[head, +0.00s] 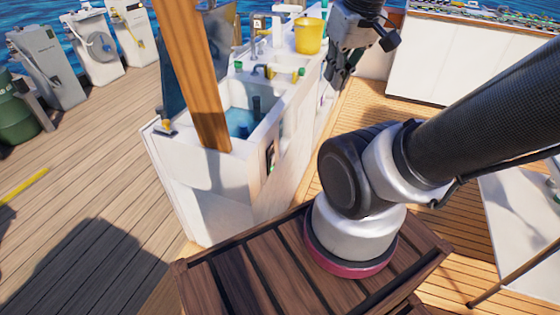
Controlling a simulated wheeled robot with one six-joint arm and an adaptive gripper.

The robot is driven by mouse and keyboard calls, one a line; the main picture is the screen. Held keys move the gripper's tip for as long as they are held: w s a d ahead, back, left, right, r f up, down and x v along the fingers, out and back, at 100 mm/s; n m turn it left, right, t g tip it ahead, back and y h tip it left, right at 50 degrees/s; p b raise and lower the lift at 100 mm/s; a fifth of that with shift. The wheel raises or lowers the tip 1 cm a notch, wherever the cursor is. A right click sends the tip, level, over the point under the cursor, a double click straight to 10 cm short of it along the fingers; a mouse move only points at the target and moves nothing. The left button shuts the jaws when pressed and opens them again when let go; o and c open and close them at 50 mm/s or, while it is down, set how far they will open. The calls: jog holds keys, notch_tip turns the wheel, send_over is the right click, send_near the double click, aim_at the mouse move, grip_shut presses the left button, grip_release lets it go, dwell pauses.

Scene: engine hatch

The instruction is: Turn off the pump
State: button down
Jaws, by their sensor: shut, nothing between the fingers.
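A white sink unit (190,168) stands left of centre, with a basin of blue water (238,122) at its near end. A dark upright cylinder (257,104) stands in the basin; it may be the pump, but I cannot tell. A small dark panel (270,158) sits on the unit's right side wall; its details are too small to read. My gripper (335,80) hangs at the top, right of the unit and apart from it. It is shut and empty, pointing down.
A brown wooden post (192,75) crosses in front of the basin. A yellow bucket (308,36) stands on the unit's far end. Grey and white machines (48,65) and a green barrel (18,110) line the left.

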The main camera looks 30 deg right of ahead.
jog(key=w+d+f+m+y, duration=0.25)
jog(key=f+m, duration=0.45)
jog(key=f, duration=0.4)
jog(key=w+d+f+m+y, duration=0.15)
jog(key=f+m+y, duration=0.35)
jog(key=f, duration=0.6)
jog(key=w+d+f+m+y, duration=0.2)
jog(key=f+m, duration=0.6)
jog(key=f, duration=0.3)
jog(key=w+d+f+m+t+h, duration=0.1)
jog(key=w+d+f+m+t, duration=0.1)
jog(key=w, duration=0.3)
jog(key=w+d+f+m+t+h, duration=0.2)
jog(key=w+d+f+m, duration=0.1)
jog(key=w+f+m, duration=0.2)
jog(key=shift+w+f+t, duration=0.15)
jog(key=shift+w+t, duration=0.25)
